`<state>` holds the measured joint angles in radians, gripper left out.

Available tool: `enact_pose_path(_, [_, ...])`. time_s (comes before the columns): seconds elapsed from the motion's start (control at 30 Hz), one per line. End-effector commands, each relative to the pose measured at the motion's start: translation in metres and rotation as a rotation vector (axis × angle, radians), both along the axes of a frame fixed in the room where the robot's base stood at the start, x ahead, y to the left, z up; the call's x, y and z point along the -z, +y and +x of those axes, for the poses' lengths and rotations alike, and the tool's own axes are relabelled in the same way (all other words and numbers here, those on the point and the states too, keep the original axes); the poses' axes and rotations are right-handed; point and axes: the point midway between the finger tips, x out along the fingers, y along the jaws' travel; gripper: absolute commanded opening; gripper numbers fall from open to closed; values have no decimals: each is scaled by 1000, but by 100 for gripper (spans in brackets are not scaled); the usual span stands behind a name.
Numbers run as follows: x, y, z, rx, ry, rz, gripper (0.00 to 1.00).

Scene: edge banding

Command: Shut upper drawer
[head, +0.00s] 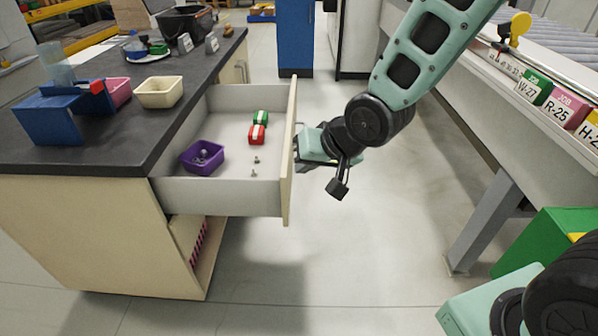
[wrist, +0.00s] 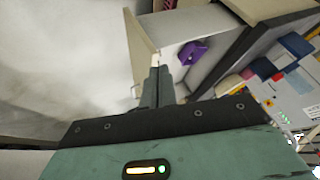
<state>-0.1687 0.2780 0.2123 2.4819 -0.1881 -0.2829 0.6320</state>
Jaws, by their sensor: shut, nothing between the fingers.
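The upper drawer (head: 232,191) is pulled well out of the dark-topped cabinet in the head view. Its cream front panel (head: 290,160) stands to the left of my gripper (head: 299,152). My gripper is shut and empty, with its fingertips at the outer face of the panel. I cannot tell whether they touch it. In the wrist view the shut fingers (wrist: 158,72) point at the drawer front (wrist: 143,45).
The dark countertop (head: 120,148) holds a blue stand (head: 50,120), a pink bin (head: 117,92) and a cream bin (head: 159,92). Below the drawer is an open compartment (head: 195,240). A roller conveyor (head: 540,60) and a green box (head: 545,245) stand at right. Floor between is clear.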

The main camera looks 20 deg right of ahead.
Motion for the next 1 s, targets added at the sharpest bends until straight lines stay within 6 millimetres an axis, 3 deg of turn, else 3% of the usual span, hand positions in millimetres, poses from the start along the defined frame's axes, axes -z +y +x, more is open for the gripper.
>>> enact_pose_path(0.03, [28, -8, 16, 55, -22, 54, 0])
enact_pose_path(0.2, [85, -39, 71, 248, -143, 335, 0])
enact_pose_path(0.3, [115, -62, 95, 340, -204, 534, 0])
enact_pose_path(0.5, [158, -107, 112, 452, -275, 921, 0])
enact_pose_path(0.73, [171, -134, 109, 481, -294, 1161, 0])
enact_pose_path(0.87, [170, -133, 114, 478, -295, 1186, 0])
enact_pose_path(1.0, [169, -124, 131, 476, -296, 1185, 0])
